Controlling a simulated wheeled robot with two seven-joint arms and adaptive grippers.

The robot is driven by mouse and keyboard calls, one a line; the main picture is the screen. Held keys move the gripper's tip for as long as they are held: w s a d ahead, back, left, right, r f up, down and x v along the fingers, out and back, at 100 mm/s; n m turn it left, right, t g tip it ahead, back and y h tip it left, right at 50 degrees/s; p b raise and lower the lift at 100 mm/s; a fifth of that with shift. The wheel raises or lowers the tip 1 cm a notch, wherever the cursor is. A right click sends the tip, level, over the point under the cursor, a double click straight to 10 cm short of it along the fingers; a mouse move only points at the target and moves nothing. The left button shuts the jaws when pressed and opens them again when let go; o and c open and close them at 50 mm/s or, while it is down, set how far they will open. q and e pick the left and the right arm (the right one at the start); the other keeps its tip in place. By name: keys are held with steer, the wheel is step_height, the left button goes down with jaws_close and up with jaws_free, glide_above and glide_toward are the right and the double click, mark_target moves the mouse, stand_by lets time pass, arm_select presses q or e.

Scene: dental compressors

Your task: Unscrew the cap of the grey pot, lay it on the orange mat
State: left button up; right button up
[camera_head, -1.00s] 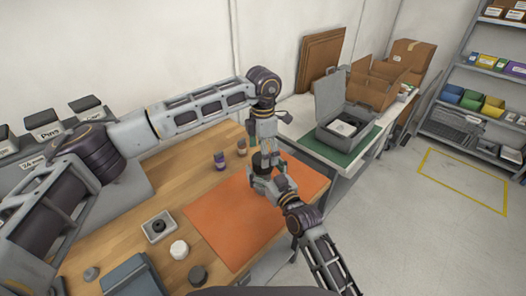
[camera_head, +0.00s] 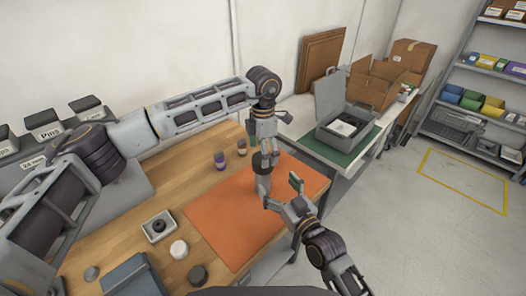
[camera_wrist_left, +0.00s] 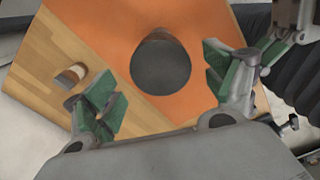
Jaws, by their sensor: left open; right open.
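The grey pot (camera_head: 263,185) stands upright on the orange mat (camera_head: 225,217), towards its far side. Its dark cap (camera_head: 265,162) sits on top; in the left wrist view the cap (camera_wrist_left: 160,65) is a dark disc seen from above. My left gripper (camera_head: 267,149) is above the pot, pointing down. In the left wrist view its green-padded fingers are open, one on each side of the cap and apart from it. My right gripper (camera_head: 282,191) is open and empty, just right of the pot and clear of it. The left gripper partly hides the cap in the head view.
A purple-labelled bottle (camera_head: 219,161) and a brown one (camera_head: 242,147) stand behind the mat. A small tray (camera_head: 159,228), a white round piece (camera_head: 179,249) and a dark round piece (camera_head: 197,275) lie left of it. The mat's front half is bare.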

steer(key=shift+v, duration=1.15)
steer(key=shift+s, duration=0.15)
